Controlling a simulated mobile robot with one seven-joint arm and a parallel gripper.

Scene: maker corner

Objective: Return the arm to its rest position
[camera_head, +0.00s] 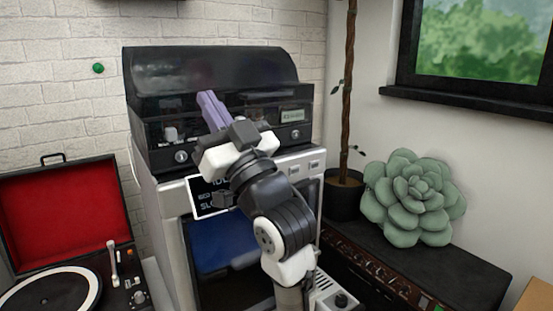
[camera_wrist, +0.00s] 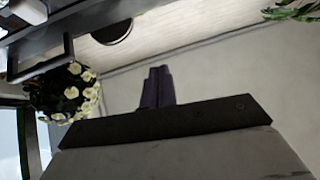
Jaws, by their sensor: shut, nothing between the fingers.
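My arm reaches up from the bottom of the head view, in front of a black and silver machine (camera_head: 160,205). My gripper (camera_head: 206,97) has purple fingers that point up and to the left, before the machine's dark upper part. The fingers are together with nothing between them. In the wrist view my gripper (camera_wrist: 157,72) shows as two dark purple fingers side by side, against a pale surface. I cannot tell from the head view how far the fingertips are from the machine.
An open record player with a red-lined lid (camera_head: 65,215) stands at left. A green succulent cushion (camera_head: 413,195) sits on a black-topped cabinet (camera_head: 460,272) at right, near a potted plant (camera_head: 343,195). The wrist view shows white flowers (camera_wrist: 88,76) at left.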

